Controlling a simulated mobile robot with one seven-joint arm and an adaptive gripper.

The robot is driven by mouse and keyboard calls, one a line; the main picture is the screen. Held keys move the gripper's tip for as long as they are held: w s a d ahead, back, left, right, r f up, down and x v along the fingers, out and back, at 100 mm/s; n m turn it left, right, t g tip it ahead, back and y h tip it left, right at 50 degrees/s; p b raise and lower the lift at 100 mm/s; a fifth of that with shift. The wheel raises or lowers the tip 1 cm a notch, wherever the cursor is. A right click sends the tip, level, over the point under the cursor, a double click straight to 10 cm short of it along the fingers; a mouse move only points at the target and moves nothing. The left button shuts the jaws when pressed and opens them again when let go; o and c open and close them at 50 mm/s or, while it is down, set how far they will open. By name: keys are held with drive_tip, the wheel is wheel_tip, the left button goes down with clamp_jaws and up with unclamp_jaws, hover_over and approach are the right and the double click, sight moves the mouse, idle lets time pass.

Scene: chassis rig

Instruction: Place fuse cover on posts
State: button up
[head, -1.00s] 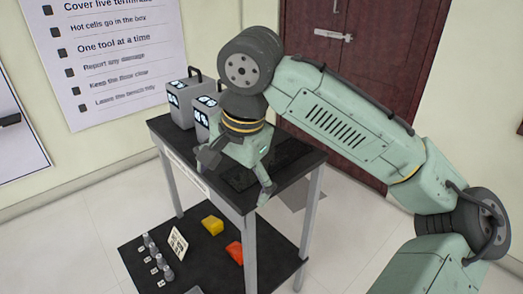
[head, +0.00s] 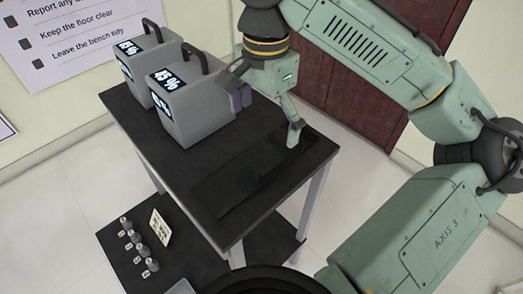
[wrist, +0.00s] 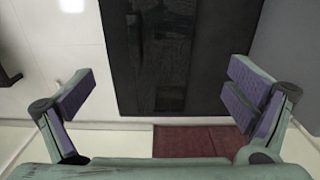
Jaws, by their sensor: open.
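Several short grey posts (head: 139,250) with small white labels stand in a row on the dark lower shelf (head: 108,240), at the lower left of the head view. I cannot make out a fuse cover in either current view; much of the lower shelf is hidden by the tabletop. My gripper (head: 268,115) is open and empty above the right part of the black tabletop (head: 140,122). Its left finger looks close to the nearer grey box; I cannot tell whether they touch. Both spread fingers with purple pads show in the wrist view (wrist: 162,95).
Two grey boxes with handles and percentage displays, the nearer (head: 190,108) and the farther (head: 135,65), stand on the tabletop. A dark rectangular panel (head: 230,183) lies in front of them. A small card (head: 160,228) stands beside the posts. A dark red door (head: 345,100) is behind.

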sight(262, 160)
wheel_tip(262, 160, down, 3)
drive_tip(key=shift+s+r, duration=0.1)
drive_tip(key=shift+s, duration=0.05)
drive_tip(key=shift+a+f+p, duration=0.15)
drive_tip(key=shift+f+p, duration=0.1)
drive_tip(key=shift+f, duration=1.3)
drive_tip(key=shift+a+f+p, duration=0.1)
drive_tip(key=shift+f+p, duration=0.1)
drive_tip(key=shift+f, duration=1.35)
drive_tip(key=shift+c, duration=0.3)
drive_tip(key=c, duration=1.4)
clamp_jaws()
